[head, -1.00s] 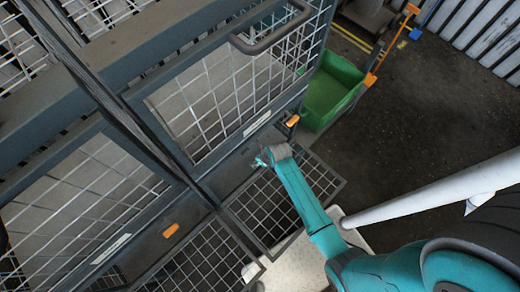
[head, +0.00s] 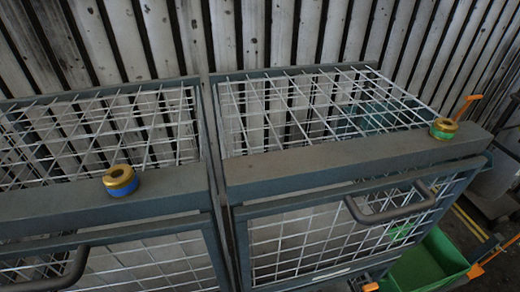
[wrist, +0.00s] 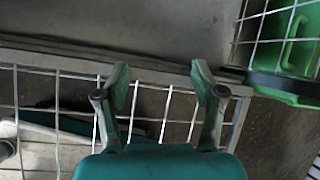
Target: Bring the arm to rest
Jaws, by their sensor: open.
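My gripper (wrist: 160,95) shows in the wrist view with its two fingers spread apart and nothing between them. A wire mesh panel with a pale frame (wrist: 60,68) lies behind and below the fingers. I cannot tell whether the fingers touch it. My gripper and arm are out of the head view.
Two grey-framed mesh cages stand side by side in the head view, the left (head: 60,205) and right (head: 330,165). Gold-and-coloured rings sit on them, one left (head: 120,181), one right (head: 443,128). A green bin (head: 430,264) stands at the right. A slatted wall is behind.

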